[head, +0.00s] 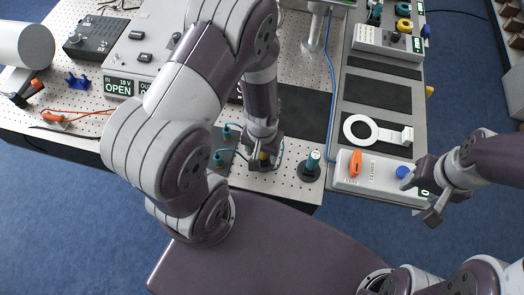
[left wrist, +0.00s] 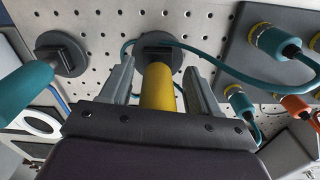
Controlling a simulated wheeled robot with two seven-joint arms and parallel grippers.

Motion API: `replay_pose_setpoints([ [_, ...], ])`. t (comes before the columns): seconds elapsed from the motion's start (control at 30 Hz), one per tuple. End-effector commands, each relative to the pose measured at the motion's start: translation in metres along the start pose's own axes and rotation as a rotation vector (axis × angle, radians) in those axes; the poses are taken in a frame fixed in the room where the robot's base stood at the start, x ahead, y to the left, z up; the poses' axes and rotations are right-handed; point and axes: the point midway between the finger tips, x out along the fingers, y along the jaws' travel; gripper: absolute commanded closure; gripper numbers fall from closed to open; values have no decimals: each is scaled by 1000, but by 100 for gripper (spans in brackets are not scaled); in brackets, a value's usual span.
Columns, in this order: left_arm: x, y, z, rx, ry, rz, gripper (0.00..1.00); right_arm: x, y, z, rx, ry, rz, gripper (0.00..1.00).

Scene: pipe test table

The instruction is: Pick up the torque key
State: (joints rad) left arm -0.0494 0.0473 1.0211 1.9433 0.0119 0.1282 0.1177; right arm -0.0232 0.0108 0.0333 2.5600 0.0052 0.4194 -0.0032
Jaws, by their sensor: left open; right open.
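A yellow cylindrical handle (left wrist: 158,88), which may be the torque key, stands in a dark round base (left wrist: 158,45) on the perforated table. My left gripper (left wrist: 160,78) is open, with one finger on each side of this handle; I cannot tell whether either touches it. In the head view my left gripper (head: 263,163) is low over the table's front edge. A teal-handled tool (head: 313,159) stands in a black round holder to its right; it also shows in the left wrist view (left wrist: 24,88). My right gripper (head: 421,200) is open and empty at the right.
A white box (head: 378,176) with an orange handle and blue knob is near my right gripper. A white ring-shaped part (head: 362,129) lies behind it.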

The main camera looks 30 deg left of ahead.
Motion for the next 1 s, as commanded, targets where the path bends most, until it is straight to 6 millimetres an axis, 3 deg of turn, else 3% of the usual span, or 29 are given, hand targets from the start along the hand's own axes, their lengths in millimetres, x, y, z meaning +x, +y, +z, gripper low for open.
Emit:
replay_pose_setpoints([
  [0.03, 0, 0, 0, 0, -1, 0, 42, 0, 0, 0, 0, 0, 0, 43],
  [0.2, 0, 0, 0, 0, -1, 0, 97, 0, 0, 0, 0, 0, 0, 43],
  [0.23, 0, 0, 0, 0, -1, 0, 100, 0, 0, 0, 0, 0, 0, 43],
  [0.57, -4, 0, 0, 0, 0, 0, 100, 1, 0, 0, 0, 0, 0, 43],
  [0.83, -43, 1, -2, 1, 5, 1, 100, 6, 0, 1, 0, 0, 0, 43],
  [1.0, -61, 24, -33, 4, 5, 1, 100, 16, 0, 2, 0, 0, 0, 43],
])
